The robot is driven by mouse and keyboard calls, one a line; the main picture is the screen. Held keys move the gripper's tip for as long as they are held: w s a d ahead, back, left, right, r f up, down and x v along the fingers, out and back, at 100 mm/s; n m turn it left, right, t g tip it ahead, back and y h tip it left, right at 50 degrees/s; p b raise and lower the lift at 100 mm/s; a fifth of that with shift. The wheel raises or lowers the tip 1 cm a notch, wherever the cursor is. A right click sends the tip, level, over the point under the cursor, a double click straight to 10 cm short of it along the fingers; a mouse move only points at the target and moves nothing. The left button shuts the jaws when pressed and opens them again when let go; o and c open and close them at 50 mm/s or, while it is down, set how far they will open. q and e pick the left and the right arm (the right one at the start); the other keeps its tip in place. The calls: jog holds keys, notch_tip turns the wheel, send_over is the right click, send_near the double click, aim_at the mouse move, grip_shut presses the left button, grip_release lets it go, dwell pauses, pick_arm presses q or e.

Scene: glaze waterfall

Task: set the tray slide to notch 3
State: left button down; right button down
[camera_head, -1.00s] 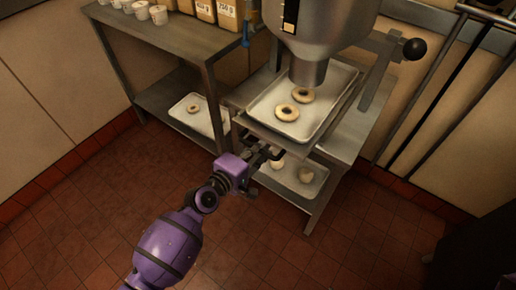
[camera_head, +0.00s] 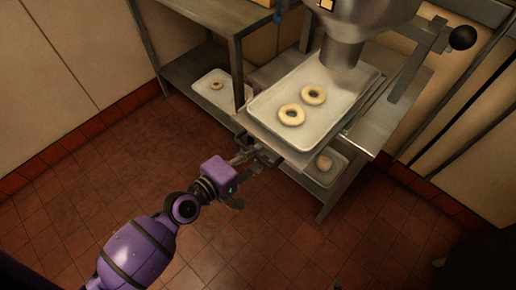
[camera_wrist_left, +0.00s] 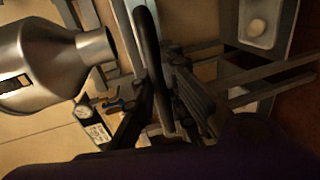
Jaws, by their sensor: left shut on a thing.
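The tray slide (camera_head: 296,152) carries a metal tray (camera_head: 262,107) with two pale ring doughnuts (camera_head: 292,114) on it. The tray sticks out to the front left of the steel hopper's spout (camera_head: 343,72), and both rings lie clear of the spout. My left gripper (camera_head: 262,157) is at the slide's front edge, shut on its dark handle; in the left wrist view a dark bar (camera_wrist_left: 151,55) runs between the fingers. Notch marks cannot be made out. My right gripper is not in view.
A lower tray (camera_head: 322,178) with a pale ring sits under the slide. Another tray with a ring (camera_head: 217,83) is on the left table's low shelf. A black-knobbed lever (camera_head: 462,38) stands right of the hopper. The red tiled floor (camera_head: 130,170) in front is clear.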

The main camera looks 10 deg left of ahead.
pick_arm(q)
jog(key=c, duration=1.8)
grip_release()
jog(key=shift+o, duration=0.2)
jog(key=v, duration=1.2)
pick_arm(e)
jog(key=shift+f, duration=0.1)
